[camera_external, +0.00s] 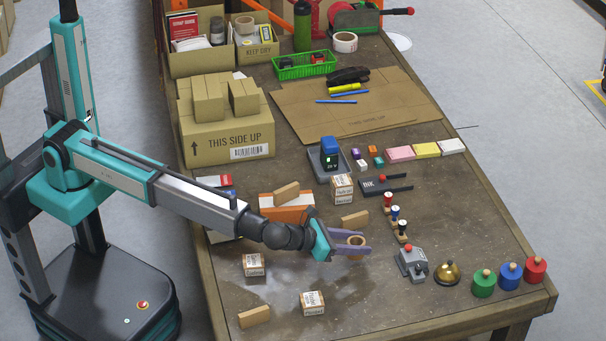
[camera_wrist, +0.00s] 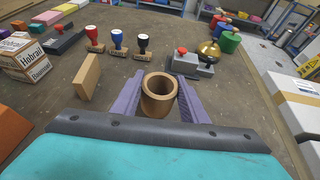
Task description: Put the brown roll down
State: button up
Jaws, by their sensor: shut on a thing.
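The brown roll (camera_wrist: 159,98) is a short hollow tube, upright, between the two purple fingers of my gripper (camera_wrist: 157,104) in the wrist view. In the external view the roll (camera_external: 355,243) shows between the fingertips of my gripper (camera_external: 353,244), above the right half of the table. My gripper is shut on the roll. The fingers hide part of its sides, and I cannot tell whether its underside touches the brown tabletop (camera_external: 400,318).
Wooden blocks (camera_external: 354,220) and small printed boxes (camera_external: 312,302) stand around the gripper. Stamps (camera_external: 396,213), a grey device with a red button (camera_external: 412,262), a brass bell (camera_external: 446,272) and coloured weights (camera_external: 509,275) are to the right. The front tabletop has free room.

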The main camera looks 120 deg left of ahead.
jog(key=shift+f, duration=1.5)
jog(key=shift+f, duration=0.15)
jog(key=o, duration=1)
jog(key=shift+o, duration=0.2)
jog(key=shift+d+r, duration=0.1)
jog(key=shift+r, duration=0.1)
jog(key=v, duration=1.2)
